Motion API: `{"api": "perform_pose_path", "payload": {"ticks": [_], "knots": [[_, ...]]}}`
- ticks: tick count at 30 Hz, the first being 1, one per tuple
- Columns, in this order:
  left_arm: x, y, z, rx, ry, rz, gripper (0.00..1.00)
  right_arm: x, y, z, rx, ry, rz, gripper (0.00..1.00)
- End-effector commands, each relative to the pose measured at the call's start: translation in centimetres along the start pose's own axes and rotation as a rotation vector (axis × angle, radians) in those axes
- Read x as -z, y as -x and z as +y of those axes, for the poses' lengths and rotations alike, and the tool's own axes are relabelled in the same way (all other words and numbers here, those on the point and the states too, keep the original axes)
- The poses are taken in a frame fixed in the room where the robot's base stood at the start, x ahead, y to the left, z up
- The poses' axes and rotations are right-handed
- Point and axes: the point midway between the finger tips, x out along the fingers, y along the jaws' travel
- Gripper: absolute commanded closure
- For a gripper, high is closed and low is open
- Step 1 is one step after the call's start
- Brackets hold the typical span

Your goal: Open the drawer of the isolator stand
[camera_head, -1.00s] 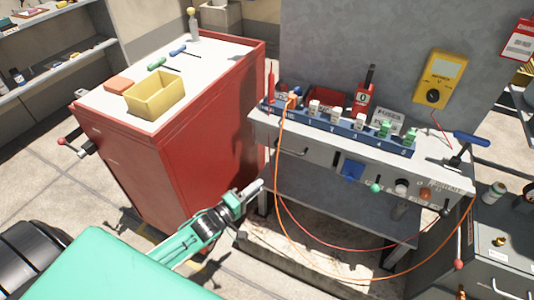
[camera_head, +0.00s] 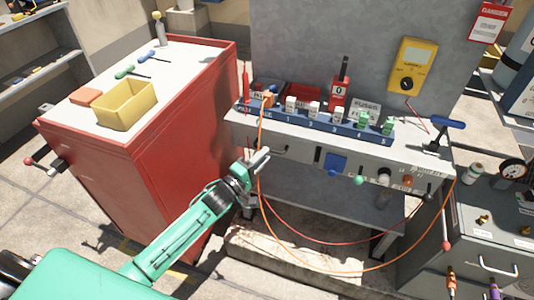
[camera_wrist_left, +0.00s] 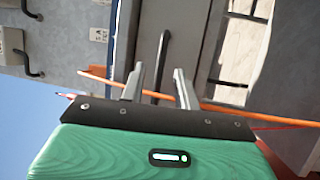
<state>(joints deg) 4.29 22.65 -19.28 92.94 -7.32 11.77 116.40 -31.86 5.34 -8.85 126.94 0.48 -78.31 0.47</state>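The isolator stand (camera_head: 410,152) is a grey bench with a back panel. Its drawer (camera_head: 300,152) is at the left of the front face and looks closed. The dark bar handle also shows in the left wrist view (camera_wrist_left: 163,50). My left gripper (camera_head: 262,158) is in front of the drawer's left end. In the left wrist view my left gripper (camera_wrist_left: 160,75) is open, and the handle appears between its two fingers. I cannot tell whether they touch it. An orange cable (camera_wrist_left: 225,108) crosses close by the fingers. My right gripper is not in view.
A red cabinet (camera_head: 180,145) with a yellow bin (camera_head: 125,105) stands close on the left. Orange and dark red cables hang in front of the stand. A grey unit with gauges (camera_head: 490,235) is at the right. Fuses (camera_head: 315,112) line the stand's top.

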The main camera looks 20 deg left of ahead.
Motion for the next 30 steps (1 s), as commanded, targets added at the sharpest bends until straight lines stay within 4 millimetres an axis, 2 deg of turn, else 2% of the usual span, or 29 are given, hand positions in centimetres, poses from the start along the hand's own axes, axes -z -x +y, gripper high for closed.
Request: {"api": "perform_pose_path", "payload": {"ticks": [6, 17, 21, 22, 30], "knots": [[0.1, -2.1, -0.1, 0.001, 0.000, 0.001, 0.68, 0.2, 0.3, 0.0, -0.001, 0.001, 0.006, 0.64], [0.0, -2.4, -0.1, 0.001, 0.000, 0.001, 0.68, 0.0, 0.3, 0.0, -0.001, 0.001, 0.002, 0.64], [0.0, -2.4, 0.0, 0.001, 0.000, 0.001, 0.96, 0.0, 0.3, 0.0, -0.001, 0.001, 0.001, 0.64], [0.0, -2.4, -0.1, 0.001, 0.000, 0.001, 1.00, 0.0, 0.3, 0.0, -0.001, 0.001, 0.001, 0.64], [0.0, -2.2, 0.0, 0.002, 0.000, 0.001, 1.00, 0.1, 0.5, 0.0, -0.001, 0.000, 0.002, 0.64]]}}
